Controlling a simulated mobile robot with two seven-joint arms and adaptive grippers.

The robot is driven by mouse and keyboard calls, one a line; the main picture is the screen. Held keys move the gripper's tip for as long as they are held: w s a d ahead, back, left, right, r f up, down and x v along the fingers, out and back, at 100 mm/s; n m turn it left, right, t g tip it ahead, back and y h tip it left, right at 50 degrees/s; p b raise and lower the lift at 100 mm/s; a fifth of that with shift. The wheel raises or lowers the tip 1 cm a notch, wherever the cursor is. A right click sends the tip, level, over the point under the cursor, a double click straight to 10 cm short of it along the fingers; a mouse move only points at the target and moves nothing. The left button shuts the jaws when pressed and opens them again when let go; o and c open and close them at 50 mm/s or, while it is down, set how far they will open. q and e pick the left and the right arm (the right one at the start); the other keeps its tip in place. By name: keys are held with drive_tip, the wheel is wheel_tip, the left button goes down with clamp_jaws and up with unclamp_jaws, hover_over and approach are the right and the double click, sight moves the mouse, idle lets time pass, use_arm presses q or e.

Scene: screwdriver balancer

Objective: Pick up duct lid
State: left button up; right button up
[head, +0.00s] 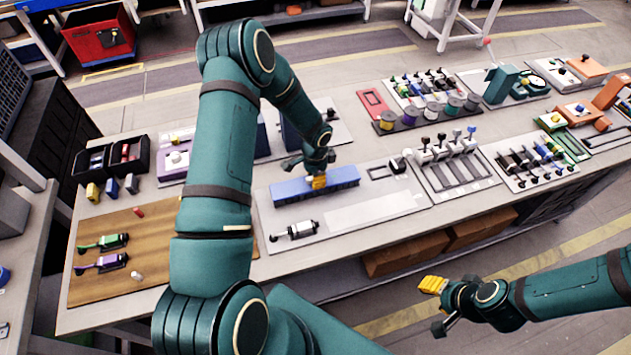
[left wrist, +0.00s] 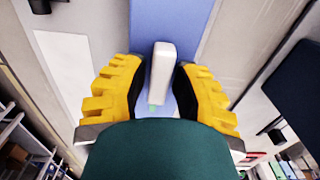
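A long blue duct lid (head: 290,191) lies on the pale board in the middle of the bench in the head view. In the left wrist view the blue lid (left wrist: 178,22) runs beneath my gripper, and a pale upright handle (left wrist: 161,72) stands on it.
A black-and-white clamp-like part (head: 295,230) lies in front of the lid. A wooden mat (head: 150,262) with green and purple tools is at the left. Spools (head: 410,118) and a rack with several levers (head: 455,165) stand to the right.

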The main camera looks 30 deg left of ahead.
use_arm(q)
clamp_jaws()
drive_tip(key=shift+r, duration=0.1)
drive_tip(key=shift+r, duration=0.3)
wheel_tip(320, 180, up, 9)
drive_tip(key=shift+r, duration=0.15)
